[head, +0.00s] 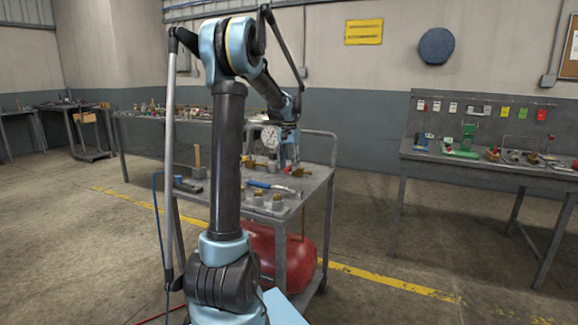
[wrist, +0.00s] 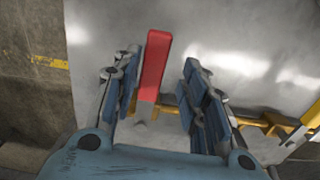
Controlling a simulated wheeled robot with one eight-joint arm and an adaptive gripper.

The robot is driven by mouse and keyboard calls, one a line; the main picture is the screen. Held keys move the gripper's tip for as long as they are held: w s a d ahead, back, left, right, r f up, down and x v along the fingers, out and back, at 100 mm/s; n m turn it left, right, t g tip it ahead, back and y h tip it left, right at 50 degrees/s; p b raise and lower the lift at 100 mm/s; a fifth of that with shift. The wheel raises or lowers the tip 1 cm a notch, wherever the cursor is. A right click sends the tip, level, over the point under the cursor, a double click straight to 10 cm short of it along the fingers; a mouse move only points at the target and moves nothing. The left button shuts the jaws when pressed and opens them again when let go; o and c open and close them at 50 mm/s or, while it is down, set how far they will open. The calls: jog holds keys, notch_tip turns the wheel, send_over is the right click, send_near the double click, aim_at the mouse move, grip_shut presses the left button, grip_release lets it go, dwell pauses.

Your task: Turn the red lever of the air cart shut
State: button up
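The red lever (wrist: 153,66) stands out between the two fingers of my gripper (wrist: 160,95) in the wrist view. It is nearer the left finger, with a clear gap to the right finger. My gripper is open around it. The air cart (head: 318,182) is a grey metal-topped cart in the head view, with a red tank (head: 300,256) underneath. My gripper (head: 287,162) is low over the cart's far part there, and my arm hides much of that area. The lever cannot be made out in the head view.
A round gauge (head: 270,136) stands on the cart. Brass piping (wrist: 255,122) shows right of my gripper. A workbench (head: 480,168) stands at the right; the floor between is clear.

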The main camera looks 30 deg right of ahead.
aim_at(289, 166)
jog(key=shift+s, duration=0.1)
jog(key=shift+r, duration=0.3)
notch_tip(289, 166, up, 11)
jog(key=shift+r, duration=0.15)
jog(key=shift+a, duration=0.1)
dwell(0.6)
